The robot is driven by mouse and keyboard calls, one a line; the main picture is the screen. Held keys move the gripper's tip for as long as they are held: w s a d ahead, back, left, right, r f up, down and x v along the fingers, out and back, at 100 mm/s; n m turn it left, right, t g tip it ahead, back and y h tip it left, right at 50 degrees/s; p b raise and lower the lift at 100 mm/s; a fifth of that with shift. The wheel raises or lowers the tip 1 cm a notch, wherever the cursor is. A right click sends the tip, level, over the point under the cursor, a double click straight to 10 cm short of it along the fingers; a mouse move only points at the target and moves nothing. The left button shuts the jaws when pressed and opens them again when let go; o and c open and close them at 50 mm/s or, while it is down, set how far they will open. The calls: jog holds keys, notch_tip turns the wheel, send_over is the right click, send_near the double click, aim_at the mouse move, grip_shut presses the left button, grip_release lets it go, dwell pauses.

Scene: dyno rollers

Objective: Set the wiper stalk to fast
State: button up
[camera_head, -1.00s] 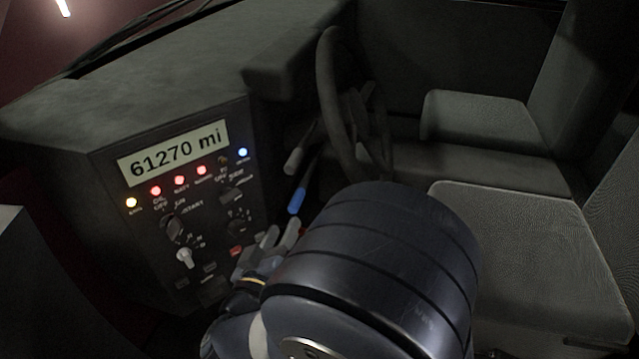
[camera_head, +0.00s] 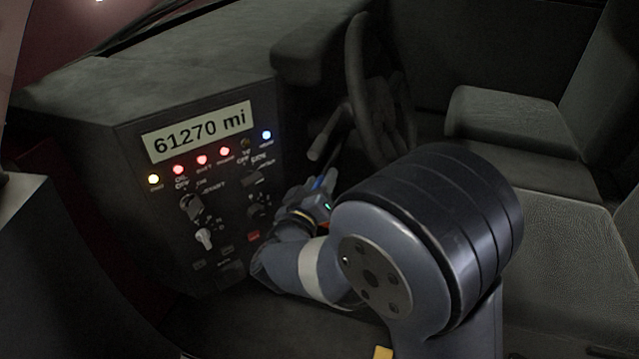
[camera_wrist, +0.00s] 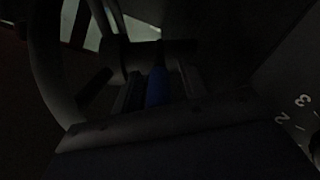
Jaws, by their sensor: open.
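A dark stalk with a blue end (camera_head: 318,184) sticks out beside the steering column, low on its left. My gripper (camera_head: 325,180) is at this stalk. In the wrist view the blue end (camera_wrist: 156,87) lies between the two fingers of my gripper (camera_wrist: 158,92), which are open around it; whether either finger touches it is too dark to tell. A second stalk, with a grey end (camera_head: 318,148), sits above my gripper, left of the steering wheel (camera_head: 358,85). No label shows which stalk is for the wipers.
The dash panel (camera_head: 215,180) with a lit mileage display (camera_head: 200,133), warning lights, knobs and switches stands close on the left of my gripper. The wheel rim (camera_wrist: 48,65) is near on the left in the wrist view. Seats (camera_head: 500,120) lie to the right.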

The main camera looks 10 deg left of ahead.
jog(key=shift+c, duration=0.2)
grip_shut()
